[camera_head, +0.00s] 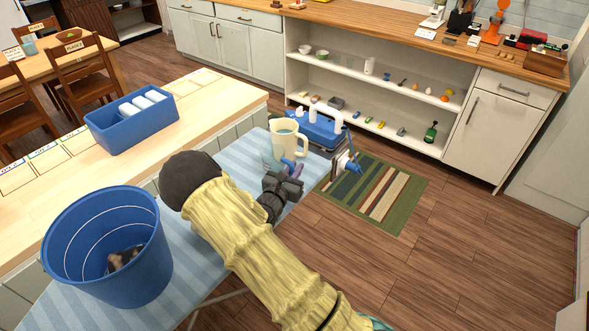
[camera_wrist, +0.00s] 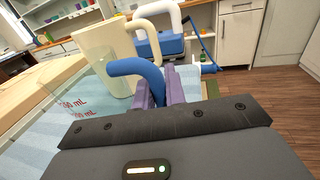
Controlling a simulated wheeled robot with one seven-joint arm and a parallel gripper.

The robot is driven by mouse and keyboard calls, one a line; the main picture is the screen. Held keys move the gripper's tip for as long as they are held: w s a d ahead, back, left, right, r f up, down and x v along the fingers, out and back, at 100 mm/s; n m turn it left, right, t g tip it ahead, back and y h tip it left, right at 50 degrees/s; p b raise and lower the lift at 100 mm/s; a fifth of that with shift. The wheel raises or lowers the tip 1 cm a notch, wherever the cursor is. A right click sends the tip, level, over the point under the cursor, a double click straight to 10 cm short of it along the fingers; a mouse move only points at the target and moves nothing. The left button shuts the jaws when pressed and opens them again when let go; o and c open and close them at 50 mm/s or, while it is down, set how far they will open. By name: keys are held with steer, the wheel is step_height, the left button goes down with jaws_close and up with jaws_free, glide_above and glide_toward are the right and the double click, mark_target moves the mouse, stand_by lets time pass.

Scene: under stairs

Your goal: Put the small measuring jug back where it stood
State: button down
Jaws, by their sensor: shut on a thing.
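The small measuring jug (camera_head: 272,156) is clear, with a blue handle and mL markings. My gripper (camera_head: 291,168) is shut on its handle, over the far end of the blue striped ironing board (camera_head: 228,158). In the wrist view the purple fingers (camera_wrist: 160,96) close around the blue handle (camera_wrist: 138,69), and the clear wall of the jug (camera_wrist: 72,108) fills the left. A cream jug (camera_head: 291,139) stands just beyond, partly overlapped by the small jug; it also shows in the wrist view (camera_wrist: 103,60). I cannot tell whether the small jug touches the board.
A blue bucket (camera_head: 105,240) with a brown thing inside stands at the near left. A blue tub (camera_head: 133,128) with white rolls sits on the wooden counter (camera_head: 215,92). A blue appliance with a white handle (camera_head: 325,128) is beyond the cream jug. A striped rug (camera_head: 375,195) lies right.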

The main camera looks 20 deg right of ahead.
steer(key=shift+f, duration=0.2)
steer(key=c, duration=1.5)
jaws_free()
steer(key=shift+o, duration=0.2)
steer(key=shift+r, duration=0.1)
steer(key=shift+r, duration=0.2)
steer(key=b+v, duration=0.1)
steer(key=v, duration=1.1)
steer(key=shift+f+b, duration=0.15)
steer(key=shift+b, duration=0.2)
